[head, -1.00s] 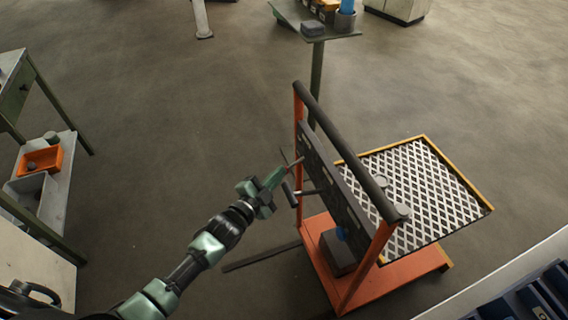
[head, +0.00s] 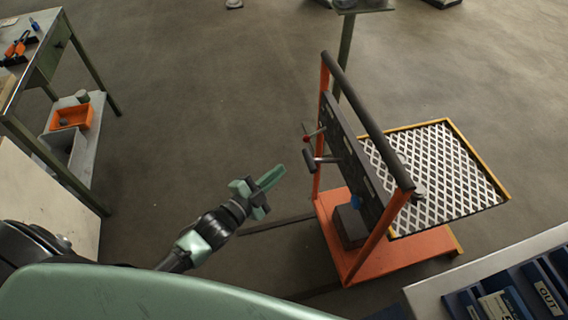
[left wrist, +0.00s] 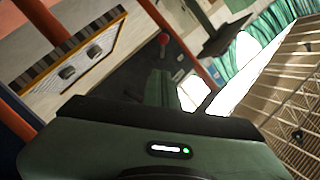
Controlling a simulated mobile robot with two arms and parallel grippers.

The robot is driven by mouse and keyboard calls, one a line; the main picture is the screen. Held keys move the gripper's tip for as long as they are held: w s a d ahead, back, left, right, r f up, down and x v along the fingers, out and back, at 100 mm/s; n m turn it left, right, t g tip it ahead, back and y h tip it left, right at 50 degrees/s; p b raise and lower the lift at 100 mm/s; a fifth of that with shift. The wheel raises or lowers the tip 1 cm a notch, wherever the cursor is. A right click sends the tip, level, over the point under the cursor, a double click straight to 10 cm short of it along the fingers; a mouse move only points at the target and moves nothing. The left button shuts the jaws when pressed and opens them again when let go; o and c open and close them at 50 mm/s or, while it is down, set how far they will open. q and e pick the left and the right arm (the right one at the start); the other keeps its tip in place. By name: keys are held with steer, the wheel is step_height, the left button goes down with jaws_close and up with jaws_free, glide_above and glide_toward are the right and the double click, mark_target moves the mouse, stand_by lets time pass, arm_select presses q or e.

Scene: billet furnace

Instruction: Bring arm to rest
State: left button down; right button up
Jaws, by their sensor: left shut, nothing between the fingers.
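My left arm comes in from the lower left of the head view. Its green gripper (head: 272,180) is shut with nothing in it, in the air to the left of an orange cart (head: 362,275). A gap of floor shows between the fingertips and the cart's dark panel (head: 350,165). In the left wrist view the gripper's fingers (left wrist: 158,88) show dark and close together, with a red knob (left wrist: 164,39) beyond them. My right gripper is not in view.
The cart carries a mesh tray (head: 440,165) and a dark handle bar (head: 368,120). A workbench (head: 40,75) with an orange bin (head: 72,117) stands at left. Blue bins (head: 510,298) lie at lower right. Open floor (head: 215,100) lies between bench and cart.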

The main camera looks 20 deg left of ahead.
arm_select(q)
steer(key=shift+s, duration=0.1)
stand_by(0.5)
steer(key=s+a+f+n+g+y, duration=0.2)
steer(key=s+f, duration=0.3)
steer(key=f, duration=0.4)
steer(key=s+a+f+n+g+y, duration=0.1)
steer(key=s+a+f+n+g, duration=0.2)
steer(key=f, duration=0.7)
steer(key=s+a+f+n+g+y, duration=0.1)
steer(key=s+f+n+g+y, duration=0.1)
steer(key=s+f, duration=0.55)
steer(key=s+f+n+g, duration=0.1)
steer(key=s+f+g, duration=0.1)
steer(key=s+f, duration=0.3)
steer(key=s+f+n+g, duration=0.2)
steer(key=s+f, duration=0.3)
steer(key=s, duration=0.7)
steer(key=s+f+n+g+y, duration=0.1)
steer(key=s+f+g, duration=0.2)
steer(key=s+f, duration=0.3)
steer(key=s, duration=0.3)
steer(key=shift+n+g, duration=0.3)
steer(key=shift+g, duration=0.1)
